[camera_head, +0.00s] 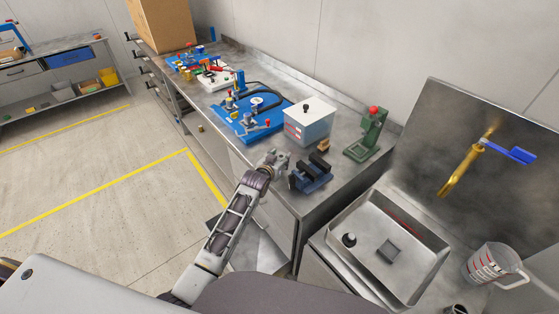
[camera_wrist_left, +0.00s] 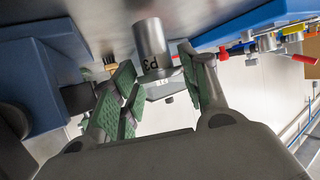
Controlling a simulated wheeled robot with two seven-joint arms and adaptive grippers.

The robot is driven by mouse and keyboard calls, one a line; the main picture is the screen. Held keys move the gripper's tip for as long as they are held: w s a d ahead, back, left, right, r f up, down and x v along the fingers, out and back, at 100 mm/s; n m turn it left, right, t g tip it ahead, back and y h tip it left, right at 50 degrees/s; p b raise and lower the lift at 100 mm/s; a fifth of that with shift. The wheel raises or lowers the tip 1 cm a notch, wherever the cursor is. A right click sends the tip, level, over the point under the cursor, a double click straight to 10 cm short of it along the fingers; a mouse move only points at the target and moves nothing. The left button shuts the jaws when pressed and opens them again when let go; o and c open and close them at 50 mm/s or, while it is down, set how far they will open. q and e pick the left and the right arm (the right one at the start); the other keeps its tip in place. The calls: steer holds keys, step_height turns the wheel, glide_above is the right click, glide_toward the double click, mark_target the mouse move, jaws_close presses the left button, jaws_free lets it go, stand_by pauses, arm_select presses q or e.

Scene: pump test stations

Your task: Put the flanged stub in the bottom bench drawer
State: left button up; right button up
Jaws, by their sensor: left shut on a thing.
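My left gripper (camera_head: 273,160) is at the front edge of the steel bench, left of a blue vise. In the left wrist view its green-padded fingers (camera_wrist_left: 160,92) are shut on the flanged stub (camera_wrist_left: 152,42), a grey metal cylinder with dark lettering and a wider flange. In the head view the stub is too small to make out clearly at the fingertips. Several stacked drawer fronts with dark handles (camera_head: 143,70) show at the bench's far left end. I cannot tell which is the bottom one. My right gripper is not in view.
A large cardboard box (camera_head: 163,22) stands at the far end. A steel sink (camera_head: 346,222) is at right. The floor at left is clear.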

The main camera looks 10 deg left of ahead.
arm_select(q)
steer(key=shift+f, duration=0.45)
steer(key=o, duration=1.2)
steer(key=shift+f, duration=0.15)
steer(key=shift+v, duration=6.05)
